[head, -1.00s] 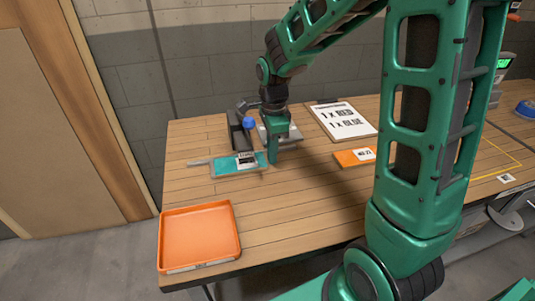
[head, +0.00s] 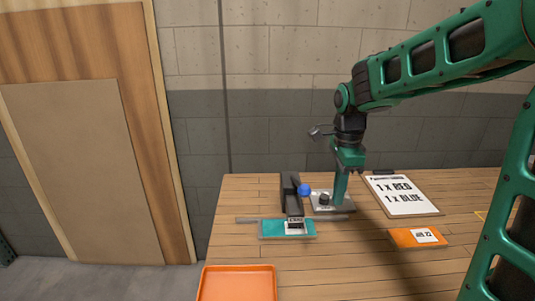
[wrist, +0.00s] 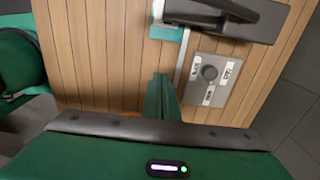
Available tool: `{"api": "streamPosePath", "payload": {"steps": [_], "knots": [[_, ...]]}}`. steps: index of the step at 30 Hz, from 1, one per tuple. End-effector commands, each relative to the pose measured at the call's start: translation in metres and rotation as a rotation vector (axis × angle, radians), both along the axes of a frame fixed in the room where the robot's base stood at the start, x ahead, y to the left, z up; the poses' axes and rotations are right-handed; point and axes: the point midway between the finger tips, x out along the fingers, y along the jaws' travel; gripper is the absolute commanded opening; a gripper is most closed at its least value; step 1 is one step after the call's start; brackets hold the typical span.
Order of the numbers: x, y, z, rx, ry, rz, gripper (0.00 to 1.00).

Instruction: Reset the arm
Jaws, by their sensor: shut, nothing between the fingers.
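My gripper (head: 340,203) hangs pointing down over the table, its green fingers closed together with nothing between them. The closed fingers also show in the wrist view (wrist: 163,98). In the head view they overlap a grey plate with a black knob (head: 322,208); I cannot tell the exact height above it. In the wrist view the plate (wrist: 218,93) and its labels lie just right of the fingers. My arm reaches in from the upper right.
A dark device (head: 290,190) with a blue ball (head: 304,190) stands left of the plate. A teal block (head: 270,229), an orange block (head: 418,238), a sign (head: 405,198) and an orange tray (head: 237,270) are on the wooden table. A wall stands behind.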

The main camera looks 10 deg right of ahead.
Motion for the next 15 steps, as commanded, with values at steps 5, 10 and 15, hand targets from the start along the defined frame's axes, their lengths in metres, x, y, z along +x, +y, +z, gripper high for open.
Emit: {"api": "streamPosePath", "payload": {"steps": [5, 10, 15], "knots": [[-0.023, -0.019, 0.004, -0.009, -0.001, 0.097, 0.00], [-0.073, -0.052, 0.008, -0.020, 0.002, 0.320, 0.00], [-0.128, -0.078, 0.006, -0.020, 0.008, 0.565, 0.00]]}}
